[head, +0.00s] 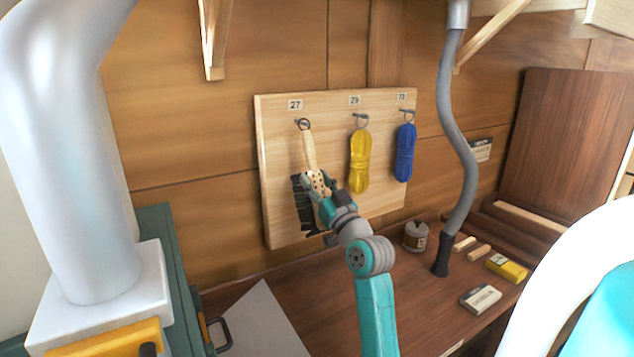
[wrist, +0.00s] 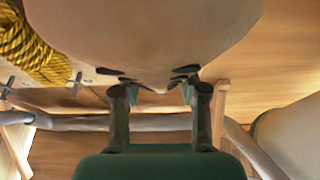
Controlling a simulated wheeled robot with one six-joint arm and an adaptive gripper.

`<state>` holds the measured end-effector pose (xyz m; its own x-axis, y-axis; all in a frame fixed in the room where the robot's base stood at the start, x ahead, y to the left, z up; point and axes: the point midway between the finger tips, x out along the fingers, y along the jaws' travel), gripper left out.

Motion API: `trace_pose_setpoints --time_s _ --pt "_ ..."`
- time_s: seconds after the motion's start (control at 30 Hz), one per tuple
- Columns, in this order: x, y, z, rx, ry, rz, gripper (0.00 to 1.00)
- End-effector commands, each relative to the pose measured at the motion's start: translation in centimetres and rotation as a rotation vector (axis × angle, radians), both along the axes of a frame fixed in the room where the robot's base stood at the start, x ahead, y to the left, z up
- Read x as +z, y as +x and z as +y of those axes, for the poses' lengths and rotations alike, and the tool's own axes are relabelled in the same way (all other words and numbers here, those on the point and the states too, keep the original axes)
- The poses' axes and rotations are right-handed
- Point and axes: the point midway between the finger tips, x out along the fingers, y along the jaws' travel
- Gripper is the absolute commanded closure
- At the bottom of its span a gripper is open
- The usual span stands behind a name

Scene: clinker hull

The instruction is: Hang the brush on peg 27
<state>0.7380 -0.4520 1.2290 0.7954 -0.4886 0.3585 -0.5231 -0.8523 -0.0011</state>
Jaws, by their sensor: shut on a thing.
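The brush (head: 309,150) has a pale wooden handle, a dark ring at its top end and dark bristles low on its left side. It is nearly upright in front of the pegboard (head: 280,220). Its ring overlaps peg 27 (head: 297,121) in the head view; I cannot tell whether the ring is around the peg or just in front of it. My gripper (head: 321,186) is shut on the brush's lower wooden part. In the wrist view the pale wood of the brush (wrist: 145,35) fills the top middle, between and above my gripper's fingertips (wrist: 160,92).
A yellow rope coil (head: 360,162) hangs on peg 29, and a blue coil (head: 404,153) hangs farther right. A grey hose (head: 452,130) stands right of the board. A can (head: 416,236) and several small boxes and blocks lie on the bench (head: 330,300).

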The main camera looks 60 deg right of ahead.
Motion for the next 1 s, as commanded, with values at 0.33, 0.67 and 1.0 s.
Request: trace_pose_setpoints --time_s 0.33,0.67,1.0 --pt "0.0 0.0 0.0 0.0 -0.001 -0.001 0.97" --pt "0.0 0.0 0.0 0.0 -0.001 -0.001 0.28" --pt "-0.6 -1.1 0.6 -0.001 0.0 0.001 0.28"
